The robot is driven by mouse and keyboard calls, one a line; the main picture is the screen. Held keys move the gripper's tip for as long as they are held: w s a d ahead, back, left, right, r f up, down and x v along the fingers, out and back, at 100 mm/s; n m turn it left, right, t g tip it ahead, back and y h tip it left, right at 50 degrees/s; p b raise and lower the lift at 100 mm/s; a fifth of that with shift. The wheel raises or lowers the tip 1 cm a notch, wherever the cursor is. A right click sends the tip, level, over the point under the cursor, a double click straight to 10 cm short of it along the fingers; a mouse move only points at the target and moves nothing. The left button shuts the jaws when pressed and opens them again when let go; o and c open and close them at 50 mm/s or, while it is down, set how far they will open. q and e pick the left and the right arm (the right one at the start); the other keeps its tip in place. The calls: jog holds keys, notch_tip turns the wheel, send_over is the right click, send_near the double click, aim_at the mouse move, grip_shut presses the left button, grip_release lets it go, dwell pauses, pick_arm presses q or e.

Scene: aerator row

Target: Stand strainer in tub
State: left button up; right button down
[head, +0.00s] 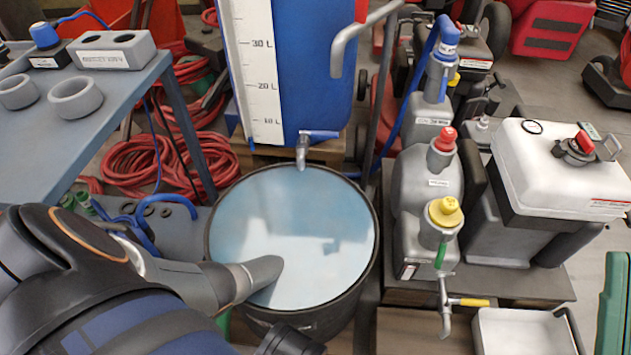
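A round black tub (374,262) stands on the floor in the middle, holding pale blue liquid up to near its rim. My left arm comes in from the left and covers the tub's lower left side. A grey tapered piece with a darker rounded end (262,276) reaches over the liquid in line with this arm. I cannot tell whether it is part of my arm or something held. I make out no gripper fingers and nothing clearly a strainer. My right gripper is not in view.
A blue tank (318,70) with a litre scale and a tap (302,150) stands behind the tub. Grey jugs with red (445,138) and yellow caps (445,212) stand right. A grey-blue bench (130,105) is left, red hose (140,165) behind. A white tray (525,330) is lower right.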

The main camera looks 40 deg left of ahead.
pick_arm(q)
jog(key=shift+s, duration=0.1)
jog(key=p+v, duration=1)
jog(key=v, duration=0.1)
jog(key=shift+r+p, duration=0.25)
jog(key=shift+p, duration=0.1)
jog(key=shift+s+a+r+p, duration=0.15)
jog(key=shift+r+p, duration=0.3)
jog(key=shift+r, duration=0.05)
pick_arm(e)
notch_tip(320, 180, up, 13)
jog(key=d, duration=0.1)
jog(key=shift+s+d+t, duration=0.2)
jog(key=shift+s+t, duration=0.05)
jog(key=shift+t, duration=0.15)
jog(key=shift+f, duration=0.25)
